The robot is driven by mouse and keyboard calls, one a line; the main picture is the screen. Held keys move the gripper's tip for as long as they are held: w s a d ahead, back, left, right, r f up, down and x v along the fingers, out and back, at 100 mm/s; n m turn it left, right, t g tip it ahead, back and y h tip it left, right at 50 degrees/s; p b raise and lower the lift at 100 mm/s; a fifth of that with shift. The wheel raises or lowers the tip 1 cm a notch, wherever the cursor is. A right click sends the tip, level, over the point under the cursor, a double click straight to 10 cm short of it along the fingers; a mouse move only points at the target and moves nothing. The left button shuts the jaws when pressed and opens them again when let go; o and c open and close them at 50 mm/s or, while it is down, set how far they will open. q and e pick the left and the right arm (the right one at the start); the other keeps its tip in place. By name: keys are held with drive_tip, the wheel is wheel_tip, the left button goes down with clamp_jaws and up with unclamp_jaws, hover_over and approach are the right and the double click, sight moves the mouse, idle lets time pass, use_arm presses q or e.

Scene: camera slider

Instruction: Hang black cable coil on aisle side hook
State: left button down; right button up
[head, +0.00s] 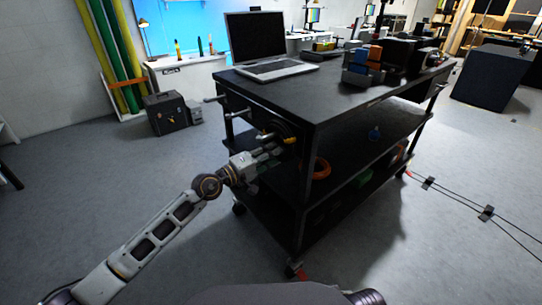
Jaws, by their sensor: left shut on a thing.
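My left gripper (272,158) is at the near left end of the black cart, just below the hooks on that end. It is shut on a dark thing that looks like the black cable coil (285,124). The coil is hard to tell from the dark cart panel behind it. Pale hooks (236,114) stick out to the left from the cart's end, and one with a yellowish tip (265,136) is close above the gripper. I cannot tell whether the coil is around a hook or only beside it. My right gripper is not in view.
The black cart (330,105) carries a laptop (262,66) and blue and orange bins (362,66) on top. An orange ring (321,169) lies on a lower shelf. Cables (486,213) cross the floor at right.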

use_arm(q)
drive_tip(key=shift+r, duration=0.1)
drive_tip(key=c, duration=1)
unclamp_jaws()
drive_tip(key=shift+s+a, duration=0.1)
drive_tip(key=shift+a, duration=0.05)
drive_tip(key=shift+v, duration=5.85)
drive_tip(key=shift+n, duration=0.3)
